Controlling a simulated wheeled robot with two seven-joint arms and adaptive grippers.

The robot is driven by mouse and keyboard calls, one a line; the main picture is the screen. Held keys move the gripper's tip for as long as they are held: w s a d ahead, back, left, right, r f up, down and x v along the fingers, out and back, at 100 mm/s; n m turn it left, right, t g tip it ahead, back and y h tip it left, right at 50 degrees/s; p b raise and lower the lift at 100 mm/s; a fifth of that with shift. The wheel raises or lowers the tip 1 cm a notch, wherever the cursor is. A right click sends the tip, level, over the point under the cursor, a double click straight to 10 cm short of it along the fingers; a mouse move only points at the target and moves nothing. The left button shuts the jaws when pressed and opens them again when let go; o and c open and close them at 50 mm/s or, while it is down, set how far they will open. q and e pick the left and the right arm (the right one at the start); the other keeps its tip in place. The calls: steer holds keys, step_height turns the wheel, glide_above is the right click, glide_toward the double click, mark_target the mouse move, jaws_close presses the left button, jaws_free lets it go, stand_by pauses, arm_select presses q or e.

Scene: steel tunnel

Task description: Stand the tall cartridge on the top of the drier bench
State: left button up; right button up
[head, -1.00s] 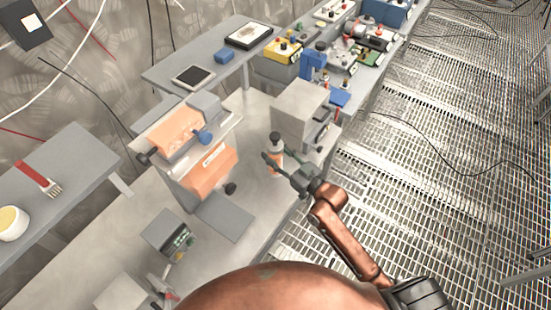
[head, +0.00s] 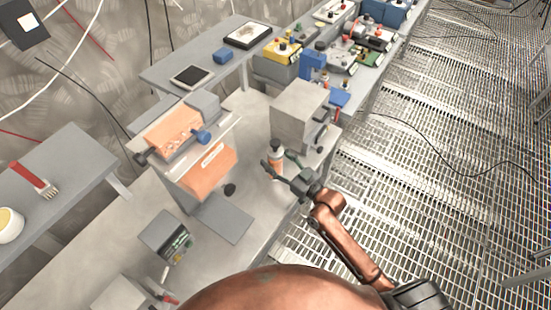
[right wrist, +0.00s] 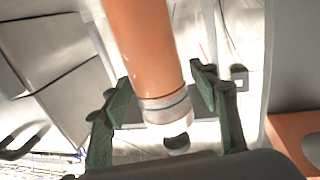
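My left gripper is out of view.
An orange and grey machine (head: 209,172) stands left of the cartridge, and a grey box (head: 298,112) stands close behind it. A small grey device (head: 165,235) sits nearer. Tools and instruments crowd the far bench. The metal grating floor (head: 430,200) at right is mostly clear.

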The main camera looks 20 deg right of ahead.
steer(key=shift+r, duration=0.15)
steer(key=v, duration=1.2)
steer(key=shift+a, duration=0.1)
steer(key=shift+c, duration=0.5)
stand_by(1.4)
